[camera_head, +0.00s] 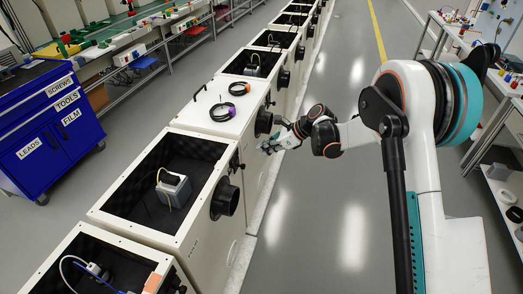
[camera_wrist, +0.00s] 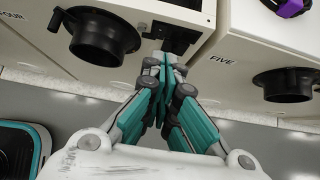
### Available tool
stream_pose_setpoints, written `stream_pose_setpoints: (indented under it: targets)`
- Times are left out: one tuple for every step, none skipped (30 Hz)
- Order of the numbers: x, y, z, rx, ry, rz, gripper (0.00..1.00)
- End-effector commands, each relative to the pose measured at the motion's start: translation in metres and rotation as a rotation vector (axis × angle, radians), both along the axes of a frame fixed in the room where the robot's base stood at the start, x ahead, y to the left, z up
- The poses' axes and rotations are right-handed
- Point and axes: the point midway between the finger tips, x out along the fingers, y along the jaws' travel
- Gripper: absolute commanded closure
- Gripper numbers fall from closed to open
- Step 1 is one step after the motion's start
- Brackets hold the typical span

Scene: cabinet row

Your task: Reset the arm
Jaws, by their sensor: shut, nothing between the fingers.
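My arm reaches from the right of the head view to the front of the cabinet row. My gripper (camera_head: 268,147) is beside the front of the closed-topped white cabinet (camera_head: 245,150), below its round black port (camera_head: 263,122). In the wrist view my gripper (camera_wrist: 165,62) has its teal and grey fingers together, with nothing between them. The fingertips are just in front of a black latch (camera_wrist: 178,36) on the cabinet at upper left; I cannot tell whether they touch it.
An open-topped cabinet (camera_head: 108,212) holds a grey device (camera_head: 174,190). In the wrist view, the neighbouring cabinet labelled FIVE (camera_wrist: 225,58) has a protruding black port (camera_wrist: 288,84); another port (camera_wrist: 103,36) protrudes at upper left. The aisle floor (camera_head: 315,215) is clear. Benches (camera_head: 500,90) stand right.

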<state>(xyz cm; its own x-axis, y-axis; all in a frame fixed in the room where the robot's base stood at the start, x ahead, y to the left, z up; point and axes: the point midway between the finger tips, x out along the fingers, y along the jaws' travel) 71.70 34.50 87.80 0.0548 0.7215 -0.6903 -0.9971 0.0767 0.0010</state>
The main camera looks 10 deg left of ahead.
Motion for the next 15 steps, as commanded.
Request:
stream_pose_setpoints:
  targets:
    - [0.0000,-0.0003,0.0004,0.000,0.000,0.000,1.00]
    - [-0.0001,-0.0003,0.0004,0.000,0.000,0.000,1.00]
    - [-0.0001,-0.0002,0.0002,0.000,0.000,0.000,1.00]
    - [-0.0001,-0.0001,0.0001,0.000,0.000,0.000,1.00]
    - [-0.0001,-0.0001,0.0001,0.000,0.000,0.000,1.00]
    - [-0.0001,-0.0001,0.0001,0.000,0.000,0.000,1.00]
    - [-0.0001,0.0000,0.0000,0.000,0.000,0.000,1.00]
    - [-0.0001,0.0000,0.0000,0.000,0.000,0.000,1.00]
    - [-0.0001,0.0000,0.0000,0.000,0.000,0.000,1.00]
    - [-0.0001,0.0000,0.0000,0.000,0.000,0.000,1.00]
    - [-0.0001,0.0001,-0.0001,0.000,0.000,0.000,1.00]
    - [-0.0001,0.0001,-0.0001,0.000,0.000,0.000,1.00]
    - [-0.0001,0.0000,0.0001,0.000,-0.001,0.001,1.00]
    - [-0.0002,-0.0004,0.0009,-0.001,-0.001,0.001,1.00]
    - [-0.0004,-0.0015,0.0030,-0.003,-0.008,0.003,1.00]
